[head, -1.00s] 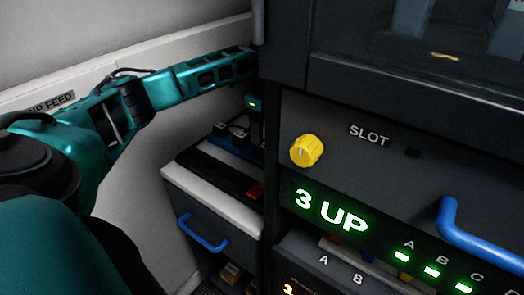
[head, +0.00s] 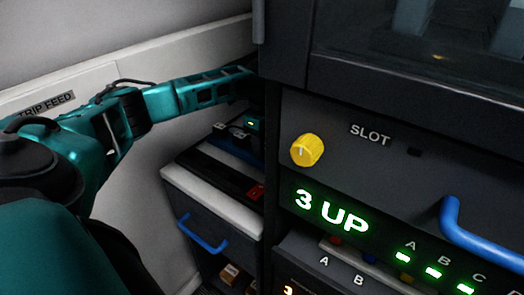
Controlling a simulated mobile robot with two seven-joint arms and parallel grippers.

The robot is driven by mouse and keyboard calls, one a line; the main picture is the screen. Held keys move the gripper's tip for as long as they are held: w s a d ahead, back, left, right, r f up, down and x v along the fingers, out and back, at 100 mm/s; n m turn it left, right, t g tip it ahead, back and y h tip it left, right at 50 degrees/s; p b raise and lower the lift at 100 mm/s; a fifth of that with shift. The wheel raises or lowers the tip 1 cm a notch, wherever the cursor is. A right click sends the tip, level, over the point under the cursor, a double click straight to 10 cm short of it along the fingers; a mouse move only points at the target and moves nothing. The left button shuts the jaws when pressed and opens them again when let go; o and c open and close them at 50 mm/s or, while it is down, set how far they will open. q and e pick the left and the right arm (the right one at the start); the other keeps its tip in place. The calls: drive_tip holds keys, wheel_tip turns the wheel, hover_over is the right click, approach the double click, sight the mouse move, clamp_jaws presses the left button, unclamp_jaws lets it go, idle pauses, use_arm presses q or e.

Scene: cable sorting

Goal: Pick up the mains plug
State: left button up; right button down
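My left arm reaches from the left behind the edge of the dark cabinet. The wrist end of my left gripper (head: 253,124), teal with a small green light, shows low over the back of a side counter. Its fingers are hidden or too dark to make out, so I cannot tell open from shut. Small dark blocks with pale marks (head: 220,127) sit on a blue strip (head: 232,146) just left of the gripper. I cannot tell whether one of them is the mains plug. My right gripper is not in view.
The side counter (head: 222,200) has a white edge, a red switch (head: 256,192) and a drawer with a blue handle (head: 203,236). The dark cabinet (head: 345,110) with a yellow knob (head: 307,149) and a blue handle (head: 470,238) closes off the right. A white wall stands left.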

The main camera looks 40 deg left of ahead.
use_arm(q)
drive_tip(key=shift+f, duration=0.1)
drive_tip(key=c, duration=0.4)
